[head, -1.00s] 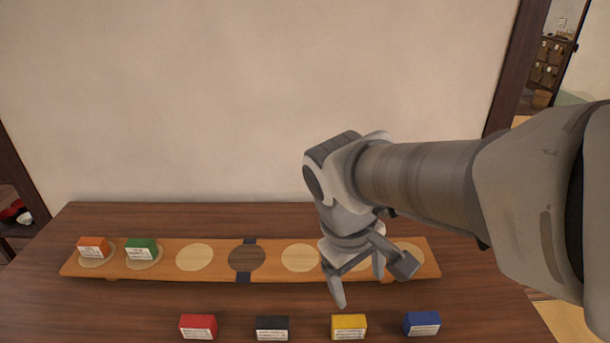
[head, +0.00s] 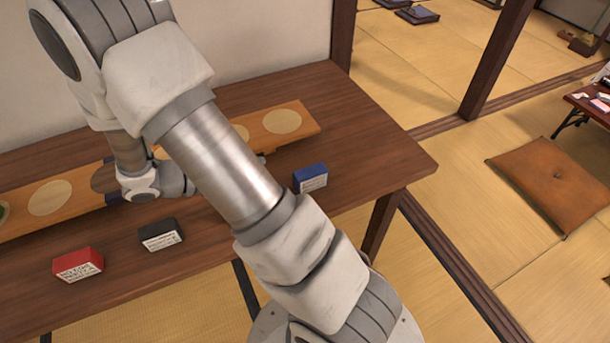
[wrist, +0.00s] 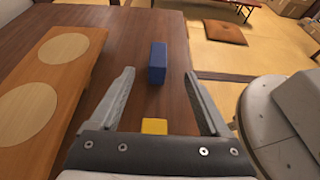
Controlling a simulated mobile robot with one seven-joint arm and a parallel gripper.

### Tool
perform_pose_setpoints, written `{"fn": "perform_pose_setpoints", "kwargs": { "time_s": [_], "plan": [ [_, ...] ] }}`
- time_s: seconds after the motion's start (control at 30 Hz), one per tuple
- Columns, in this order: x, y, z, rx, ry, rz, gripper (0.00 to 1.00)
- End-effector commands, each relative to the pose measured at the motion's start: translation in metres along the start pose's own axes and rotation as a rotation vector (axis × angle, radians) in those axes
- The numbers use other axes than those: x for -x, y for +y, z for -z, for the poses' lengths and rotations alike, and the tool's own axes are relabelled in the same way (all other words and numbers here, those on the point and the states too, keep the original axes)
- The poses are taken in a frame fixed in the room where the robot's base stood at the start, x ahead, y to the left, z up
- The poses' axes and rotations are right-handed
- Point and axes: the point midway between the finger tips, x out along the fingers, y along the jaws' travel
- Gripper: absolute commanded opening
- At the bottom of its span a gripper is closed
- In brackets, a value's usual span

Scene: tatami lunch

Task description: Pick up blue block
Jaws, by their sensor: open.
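The blue block (head: 310,178) stands on the dark wooden table near its right end in the head view, with a white label on its front. In the wrist view the blue block (wrist: 158,63) lies ahead, between the lines of the two fingers and beyond their tips. My gripper (wrist: 160,80) is open and empty, pointing along the table toward the block. A yellow block (wrist: 154,126) shows close to the gripper's palm in the wrist view.
The wooden board with pale circles (head: 293,112) lies along the back of the table, left of the fingers in the wrist view. A black block (head: 160,235) and a red block (head: 78,265) stand at the front. The table (head: 385,160) is bare right of the blue block.

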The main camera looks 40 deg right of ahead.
Motion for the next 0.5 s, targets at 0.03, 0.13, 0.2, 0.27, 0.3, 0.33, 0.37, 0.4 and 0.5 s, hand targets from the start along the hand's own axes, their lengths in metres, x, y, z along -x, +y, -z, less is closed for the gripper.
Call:
{"fn": "perform_pose_setpoints", "kwargs": {
  "time_s": [0.03, 0.13, 0.2, 0.27, 0.3, 0.33, 0.37, 0.4, 0.5],
  "plan": [
    [-0.004, 0.000, 0.003, 0.007, -0.007, -0.001, 0.80],
    [-0.019, 0.001, 0.003, 0.011, -0.012, -0.001, 0.80],
    [-0.033, 0.000, 0.004, 0.011, -0.011, 0.000, 0.80],
    [-0.047, 0.000, 0.004, 0.010, -0.011, 0.001, 0.80],
    [-0.056, 0.000, 0.004, 0.010, -0.010, 0.002, 0.80],
    [-0.063, 0.000, 0.004, 0.010, -0.011, 0.001, 0.80],
    [-0.069, 0.000, 0.004, 0.009, -0.010, 0.002, 0.80],
    [-0.078, 0.000, 0.004, 0.010, -0.010, 0.001, 0.80],
    [-0.098, 0.000, 0.004, 0.009, -0.009, 0.002, 0.80]
  ]
}}
